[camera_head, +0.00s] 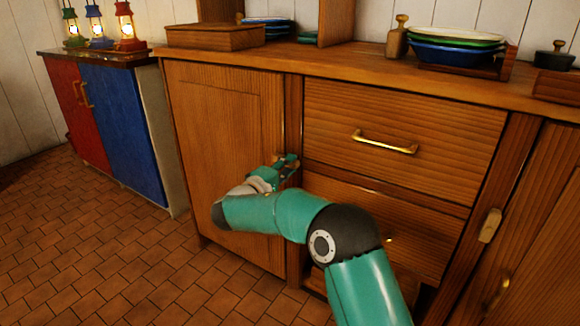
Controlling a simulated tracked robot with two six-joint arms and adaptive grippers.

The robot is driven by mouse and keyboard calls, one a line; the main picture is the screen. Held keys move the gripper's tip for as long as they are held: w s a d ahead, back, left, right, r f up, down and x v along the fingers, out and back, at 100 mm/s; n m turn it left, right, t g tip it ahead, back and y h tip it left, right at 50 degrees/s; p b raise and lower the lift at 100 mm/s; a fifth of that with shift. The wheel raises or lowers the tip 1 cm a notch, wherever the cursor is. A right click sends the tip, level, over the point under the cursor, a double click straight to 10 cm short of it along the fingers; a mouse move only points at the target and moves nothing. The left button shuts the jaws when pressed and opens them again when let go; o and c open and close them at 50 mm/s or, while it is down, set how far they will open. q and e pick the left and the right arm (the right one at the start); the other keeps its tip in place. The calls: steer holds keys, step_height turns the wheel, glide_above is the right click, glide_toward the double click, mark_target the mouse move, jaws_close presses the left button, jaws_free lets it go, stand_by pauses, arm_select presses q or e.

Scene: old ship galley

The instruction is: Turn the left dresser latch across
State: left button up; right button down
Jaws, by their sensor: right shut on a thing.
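The wooden dresser (225,200) has a closed left door, and my right gripper (288,163) is at that door's right edge, by the post beside the drawers. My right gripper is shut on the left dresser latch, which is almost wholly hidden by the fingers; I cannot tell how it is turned. A similar pale wooden latch (490,225) sits upright, slightly tilted, on the post at the right door. My left gripper is not in view.
A drawer with a brass handle (385,143) is right of my right gripper. Stacked bowls (455,50) and a wooden box (215,37) stand on the dresser top. A red and blue cabinet (125,125) with several lanterns (97,25) is at left. The tiled floor between is clear.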

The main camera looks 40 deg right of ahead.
steer(key=shift+w+a+f, duration=0.1)
steer(key=shift+a+f, duration=0.15)
steer(key=shift+f, duration=0.1)
steer(key=c, duration=1.1)
jaws_free()
steer(key=shift+o, duration=0.7)
steer(key=shift+d+r, duration=0.15)
steer(key=v, duration=1.2)
